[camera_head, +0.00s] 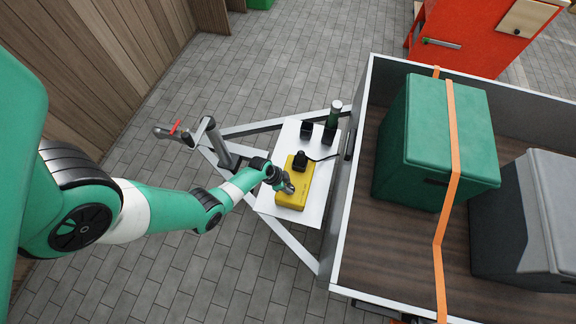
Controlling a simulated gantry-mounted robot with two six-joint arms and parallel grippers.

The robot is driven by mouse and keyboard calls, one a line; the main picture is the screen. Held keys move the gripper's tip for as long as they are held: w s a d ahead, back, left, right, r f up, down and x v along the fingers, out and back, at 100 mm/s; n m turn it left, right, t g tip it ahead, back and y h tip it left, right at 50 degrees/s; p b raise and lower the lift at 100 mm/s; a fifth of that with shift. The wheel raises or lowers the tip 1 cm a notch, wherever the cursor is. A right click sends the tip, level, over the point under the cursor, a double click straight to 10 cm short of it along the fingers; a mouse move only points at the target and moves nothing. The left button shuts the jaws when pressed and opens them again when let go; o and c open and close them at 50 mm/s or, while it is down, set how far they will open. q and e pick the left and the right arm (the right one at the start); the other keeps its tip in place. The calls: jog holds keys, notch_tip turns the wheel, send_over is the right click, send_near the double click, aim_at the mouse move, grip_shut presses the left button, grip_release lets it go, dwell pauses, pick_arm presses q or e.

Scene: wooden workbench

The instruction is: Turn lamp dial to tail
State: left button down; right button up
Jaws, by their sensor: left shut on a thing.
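A yellow box (307,192) lies on a white plate (285,152) at the front of a trailer. A black plug or knob (300,160) stands at the box's far end, with a dark cable leading off to the right. My left gripper (288,188) reaches in from the left and is shut at the near left part of the box top. It appears to be shut on the lamp dial, which the fingers hide. I cannot read the dial's setting or any labels. My right gripper is not in view.
A grey jack and coupling (212,135) rise left of the plate. The trailer bed holds a strapped green box (430,140) and a grey box (525,215).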

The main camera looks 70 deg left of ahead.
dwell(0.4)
pick_arm(q)
jog(key=shift+c, duration=2.3)
grip_release()
jog(key=p+v, duration=1.1)
jog(key=shift+r, duration=0.3)
